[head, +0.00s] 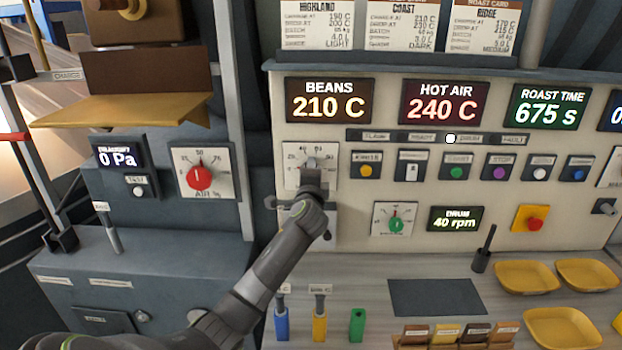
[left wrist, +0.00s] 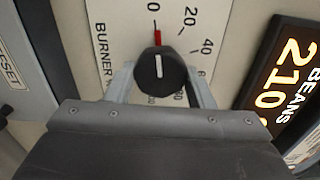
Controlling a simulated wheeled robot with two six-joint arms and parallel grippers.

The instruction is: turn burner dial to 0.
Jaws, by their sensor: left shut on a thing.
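The burner dial is a black knob (left wrist: 160,70) with a white line and a red pointer, on a white scale plate (left wrist: 120,22) marked BURNER. In the left wrist view the white line and red pointer point up, close to the 0 mark. In the head view the plate (head: 293,153) is partly hidden behind my left gripper (head: 312,176). My left gripper is shut on the knob; its fingers show on both sides of it in the left wrist view (left wrist: 161,85). My right gripper is not in view.
Displays (head: 330,100) sit above the dial, with a row of buttons (head: 456,167) to its right. A green-knobbed dial (head: 396,222) is below right, and a red AIR dial (head: 200,176) is on the left cabinet. Yellow trays (head: 527,277) and coloured holders (head: 281,323) stand on the counter.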

